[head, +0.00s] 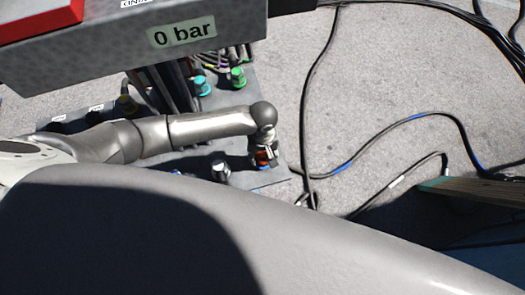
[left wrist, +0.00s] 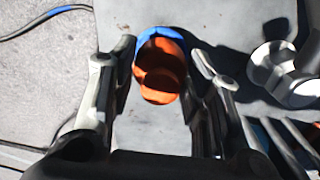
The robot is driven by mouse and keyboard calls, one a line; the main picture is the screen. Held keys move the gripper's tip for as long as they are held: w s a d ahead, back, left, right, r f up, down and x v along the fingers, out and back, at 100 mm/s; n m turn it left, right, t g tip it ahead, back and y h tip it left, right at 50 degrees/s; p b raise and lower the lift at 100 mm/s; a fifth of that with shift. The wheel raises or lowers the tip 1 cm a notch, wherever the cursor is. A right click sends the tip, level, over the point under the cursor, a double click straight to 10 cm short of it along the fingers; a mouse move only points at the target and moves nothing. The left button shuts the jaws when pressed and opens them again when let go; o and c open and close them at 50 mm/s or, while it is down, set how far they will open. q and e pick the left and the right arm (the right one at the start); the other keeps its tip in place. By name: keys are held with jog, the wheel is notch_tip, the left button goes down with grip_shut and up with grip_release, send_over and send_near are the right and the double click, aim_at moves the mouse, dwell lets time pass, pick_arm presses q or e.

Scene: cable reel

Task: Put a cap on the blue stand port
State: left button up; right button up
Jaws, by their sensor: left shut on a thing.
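An orange cap (left wrist: 160,75) sits between the fingers of my left gripper (left wrist: 165,58), which is shut on it. The blue stand port (left wrist: 160,35) shows as a blue rim just behind the cap in the left wrist view. The cap overlaps the port there, and I cannot tell whether it is seated. In the head view my left gripper (head: 265,145) points down at the near right corner of the grey stand plate, with a bit of the orange cap (head: 262,158) showing. My right gripper is not in view.
A light grey fitting (left wrist: 285,75) stands beside the port and also shows in the head view (head: 221,171). Green (head: 238,77) and teal (head: 202,87) ports stand farther back on the plate (head: 240,97). Black cables (head: 352,158) lie on the ground at right.

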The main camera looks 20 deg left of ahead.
pick_arm(q)
jog(key=shift+f, duration=0.3)
jog(key=o, duration=1.1)
notch_tip(320, 180, up, 12)
